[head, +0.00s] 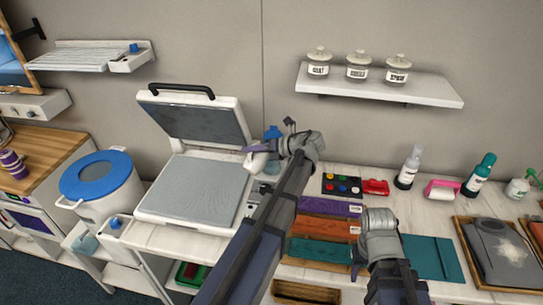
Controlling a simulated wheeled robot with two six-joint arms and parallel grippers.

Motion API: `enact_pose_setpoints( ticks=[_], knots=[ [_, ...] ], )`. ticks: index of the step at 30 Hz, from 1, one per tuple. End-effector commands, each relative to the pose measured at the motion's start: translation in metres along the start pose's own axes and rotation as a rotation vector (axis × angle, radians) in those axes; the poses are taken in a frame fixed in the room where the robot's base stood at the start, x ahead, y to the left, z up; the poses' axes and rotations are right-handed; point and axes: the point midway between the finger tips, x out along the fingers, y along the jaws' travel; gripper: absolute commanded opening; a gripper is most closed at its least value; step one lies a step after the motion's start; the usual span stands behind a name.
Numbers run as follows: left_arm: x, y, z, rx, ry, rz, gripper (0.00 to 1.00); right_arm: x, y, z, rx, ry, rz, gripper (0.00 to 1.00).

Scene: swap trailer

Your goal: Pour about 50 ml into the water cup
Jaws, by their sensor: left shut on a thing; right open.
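My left gripper (270,141) is at the right edge of the open press, by the back wall. It is shut on a small bottle with a blue top (272,132); the arm and fingers cover much of it. A small pale object shows just below the fingers; I cannot tell whether it is part of the bottle or a separate cup. I cannot make out the water cup for sure, nor any liquid level. My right gripper (357,262) is open and empty above the coloured mats at the front.
The grey-plated press (200,190) stands open at left, beside a white bucket with a blue lid (97,175). A shelf (420,88) with labelled jars hangs above. Bottles (409,168) and a red item (376,187) stand along the back.

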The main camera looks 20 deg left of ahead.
Motion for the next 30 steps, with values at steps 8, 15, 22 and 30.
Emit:
enact_pose_setpoints(
  ticks=[8,15,22,30],
  knots=[
    [-0.0013,0.0005,0.0025,0.019,0.002,0.011,0.00,-0.0010,0.0001,0.0001,0.000,0.000,0.000,0.50],
    [-0.0022,0.0008,0.0042,0.036,0.004,0.021,0.00,-0.0016,0.0001,0.0001,0.000,0.000,0.000,0.50],
    [-0.0029,0.0010,0.0057,0.053,0.006,0.029,0.00,-0.0020,0.0002,0.0001,0.000,0.000,0.000,0.50],
    [-0.0038,0.0012,0.0074,0.070,0.009,0.038,0.00,-0.0024,0.0002,0.0001,0.000,0.000,0.000,0.50]
  ],
)
